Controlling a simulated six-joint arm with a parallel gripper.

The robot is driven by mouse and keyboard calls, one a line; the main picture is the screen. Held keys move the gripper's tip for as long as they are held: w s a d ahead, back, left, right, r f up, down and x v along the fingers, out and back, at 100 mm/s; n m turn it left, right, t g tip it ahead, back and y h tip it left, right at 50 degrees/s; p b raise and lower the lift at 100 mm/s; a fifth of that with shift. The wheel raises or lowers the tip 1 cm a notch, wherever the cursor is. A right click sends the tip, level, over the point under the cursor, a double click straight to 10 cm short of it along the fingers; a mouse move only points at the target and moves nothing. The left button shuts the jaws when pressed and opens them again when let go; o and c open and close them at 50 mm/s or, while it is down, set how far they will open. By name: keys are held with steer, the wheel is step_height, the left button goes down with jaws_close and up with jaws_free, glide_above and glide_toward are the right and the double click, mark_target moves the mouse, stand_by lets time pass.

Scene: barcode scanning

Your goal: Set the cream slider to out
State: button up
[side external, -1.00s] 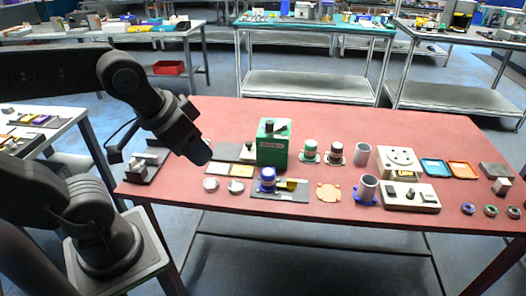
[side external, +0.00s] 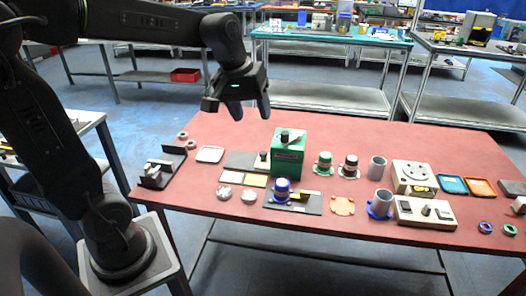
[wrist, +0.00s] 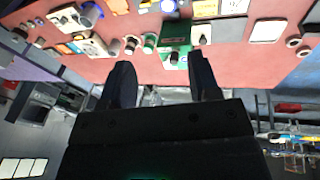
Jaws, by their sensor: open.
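A small cream block with a dark top (side external: 264,160), which looks like the cream slider, stands on a flat grey plate (side external: 238,161) just left of a green box (side external: 289,157). It also shows in the wrist view, right of the green box, as a small pale piece (wrist: 203,31) near my right-hand finger. Its exact position along the plate is hard to tell. My gripper (side external: 250,112) is open and empty, high above the back of the table, behind and above the slider. Both fingers (wrist: 162,68) show apart in the wrist view.
A blue-topped cylinder (side external: 282,188) stands on a dark plate in front. Green and dark knobs (side external: 324,163), grey cups (side external: 377,168) and cream control boxes (side external: 425,211) are to the right. A dark bracket (side external: 163,168) is at the left. The back of the red table is clear.

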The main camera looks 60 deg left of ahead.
steer(key=w+a+f+n+g, duration=0.1)
steer(key=w+a+f+n, duration=0.1)
steer(key=w+a+n, duration=0.3)
steer(key=n+h, duration=0.3)
steer(key=n, duration=0.6)
glide_above(263, 152)
steer(key=s+a, duration=0.2)
steer(key=a, duration=0.3)
step_height(263, 152, down, 14)
steer(key=shift+g+h, duration=0.3)
steer(key=x, duration=1.3)
steer(key=shift+s+f, duration=0.1)
steer(key=shift+f, duration=0.1)
steer(key=shift+n, duration=0.3)
jaws_close()
